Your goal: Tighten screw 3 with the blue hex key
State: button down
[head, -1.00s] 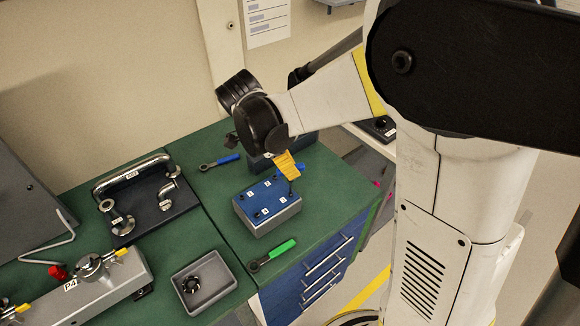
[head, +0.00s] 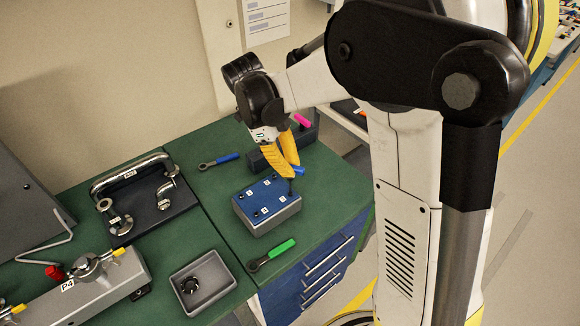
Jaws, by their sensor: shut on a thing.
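The screw block (head: 268,221), a grey box with a blue top, sits on the green bench. Its top has several dark screws beside small white number labels, too small to read surely. My gripper (head: 295,172), with yellow fingers, is over the block's back right corner. It is shut on the blue hex key (head: 300,170), whose blue end shows at the fingertips. The key's tip is near the screw at that corner (head: 291,191); I cannot tell whether it is seated. The fingers hide part of the key.
A dark rack (head: 258,160) stands behind the block, with a pink handle (head: 302,121) near it. A blue-handled ratchet (head: 219,161) and a green-handled one (head: 272,255) lie on the bench. A grey tray (head: 226,293) and a pipe assembly (head: 140,200) are left.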

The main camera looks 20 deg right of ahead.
jog(key=shift+s, duration=0.1)
jog(key=m, duration=0.3)
jog(key=shift+g+y, duration=0.4)
jog(key=shift+r+p, duration=1.3)
jog(key=shift+r, duration=0.75)
